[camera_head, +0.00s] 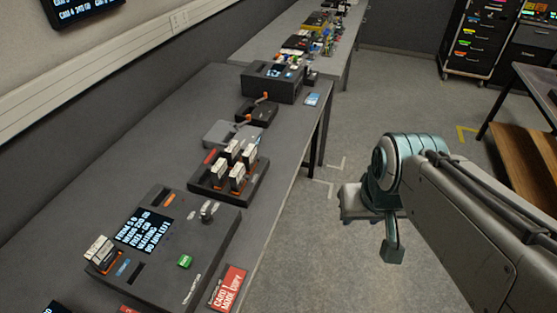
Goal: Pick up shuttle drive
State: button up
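Two small boxes on the dark table look like drives. One is a flat grey box (231,133), and just behind it is a black box (257,114). A short orange cable end shows at each. I cannot tell for certain which is the shuttle drive. My gripper (385,235) hangs over the floor to the right of the table, apart from both boxes. Its fingers are seen edge-on, so their opening is unclear. Nothing is visibly held.
A card rack (226,190) with several upright cards stands nearer on the table (180,125). A console with a screen (158,245) is at the front. A dark box unit (270,85) stands behind the drives. The floor (310,235) between table and arm is clear.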

aim_at(232, 152)
jog(key=z, duration=0.55)
jog(key=k, duration=0.75)
jog(key=z, duration=0.5)
jog(key=i, duration=1.35)
jog(key=u, duration=0.75)
jog(key=i, duration=1.15)
jog(key=u, duration=1.65)
jog(key=i, duration=0.55)
jog(key=u, duration=0.5)
